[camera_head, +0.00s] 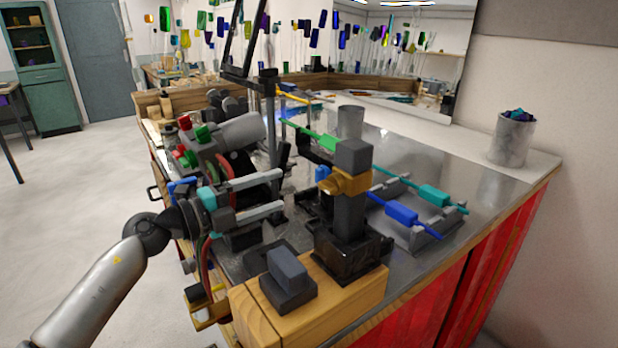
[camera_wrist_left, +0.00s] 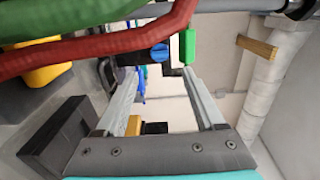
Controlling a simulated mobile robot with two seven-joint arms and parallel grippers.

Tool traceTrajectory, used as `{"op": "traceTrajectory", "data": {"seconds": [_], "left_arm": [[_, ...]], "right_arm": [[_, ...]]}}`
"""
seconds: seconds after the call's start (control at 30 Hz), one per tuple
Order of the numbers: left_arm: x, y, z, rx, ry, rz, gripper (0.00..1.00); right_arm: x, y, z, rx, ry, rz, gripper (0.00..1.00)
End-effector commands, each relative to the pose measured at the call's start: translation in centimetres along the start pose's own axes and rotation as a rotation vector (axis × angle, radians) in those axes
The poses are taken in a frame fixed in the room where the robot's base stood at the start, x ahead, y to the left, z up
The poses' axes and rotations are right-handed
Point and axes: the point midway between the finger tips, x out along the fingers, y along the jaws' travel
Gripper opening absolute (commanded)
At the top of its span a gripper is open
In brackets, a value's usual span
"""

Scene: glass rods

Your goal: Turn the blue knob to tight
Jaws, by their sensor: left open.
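A small blue knob (camera_head: 321,173) sits at the left side of the dark upright post (camera_head: 349,215) with a brass collar. In the left wrist view the round blue knob (camera_wrist_left: 158,53) is just beyond the fingertips, slightly above the middle of the gap. My left gripper (camera_head: 283,191) is open and empty, its two pale fingers pointing right toward the knob. In the left wrist view the gripper (camera_wrist_left: 163,75) has its fingers spread wide, apart from the knob. Any tight mark is too small to read. My right gripper is not in view.
A torch body (camera_head: 235,132) with red and green knobs and hoses stands close behind the left gripper. A grey block (camera_head: 287,270) sits on the wooden ledge in front.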

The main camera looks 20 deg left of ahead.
Motion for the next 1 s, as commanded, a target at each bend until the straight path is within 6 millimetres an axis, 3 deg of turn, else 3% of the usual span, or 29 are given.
{"op": "traceTrajectory", "data": {"seconds": [0.5,0.7,1.0], "left_arm": [[7.8,0.0,0.0,-0.002,0.000,-0.002,0.71],[8.9,0.1,-0.1,0.000,0.001,0.001,0.71],[9.0,0.0,-0.1,0.000,0.001,0.001,0.70]], "right_arm": [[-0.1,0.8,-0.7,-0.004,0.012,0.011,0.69],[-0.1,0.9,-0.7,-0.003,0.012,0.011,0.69],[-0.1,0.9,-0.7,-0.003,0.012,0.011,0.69]]}}
